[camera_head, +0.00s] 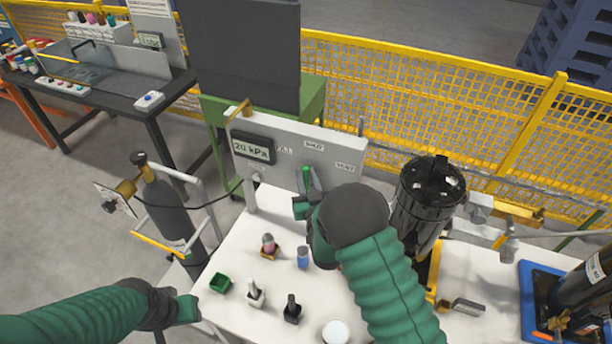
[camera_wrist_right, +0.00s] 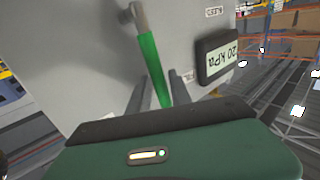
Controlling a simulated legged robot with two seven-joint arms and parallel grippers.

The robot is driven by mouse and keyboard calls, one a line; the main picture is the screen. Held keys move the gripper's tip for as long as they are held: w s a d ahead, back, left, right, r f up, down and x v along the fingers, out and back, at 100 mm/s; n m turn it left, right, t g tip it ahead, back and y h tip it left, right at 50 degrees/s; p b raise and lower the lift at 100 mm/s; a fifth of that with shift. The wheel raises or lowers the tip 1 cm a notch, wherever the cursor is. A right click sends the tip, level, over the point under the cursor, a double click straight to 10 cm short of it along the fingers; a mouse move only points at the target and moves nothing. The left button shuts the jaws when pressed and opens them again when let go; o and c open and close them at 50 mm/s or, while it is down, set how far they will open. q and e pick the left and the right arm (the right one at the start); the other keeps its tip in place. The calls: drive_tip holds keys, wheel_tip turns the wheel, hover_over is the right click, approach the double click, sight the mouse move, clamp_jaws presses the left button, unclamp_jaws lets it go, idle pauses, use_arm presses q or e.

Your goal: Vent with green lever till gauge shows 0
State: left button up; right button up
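The gauge (camera_head: 254,149) on the light grey panel (camera_head: 275,166) reads 20 kPa. It also shows, turned over, in the right wrist view (camera_wrist_right: 218,56). The green lever (camera_head: 306,180) is below the SHUT label, left of the VENT label. My right gripper (camera_head: 308,205) is at the lever, partly hidden by its own wrist. In the right wrist view the lever (camera_wrist_right: 150,62) runs between the two fingers of this gripper (camera_wrist_right: 161,88). Whether both fingers press on it cannot be told. My left gripper (camera_head: 188,309) is low at left, away from the panel; its fingers are not clear.
A black cylinder (camera_head: 428,196) stands right of the panel. Small bottles, a green box (camera_head: 220,283) and a white round lid (camera_head: 335,331) lie on the white table (camera_head: 232,245). A grey gas bottle (camera_head: 167,208) stands left. A yellow fence (camera_head: 400,100) runs behind.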

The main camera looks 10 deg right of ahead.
drive_tip(key=shift+d+f, duration=0.1)
drive_tip(key=shift+d, duration=0.2)
drive_tip(key=shift+c, duration=0.8)
clamp_jaws()
drive_tip(key=shift+a, duration=0.2)
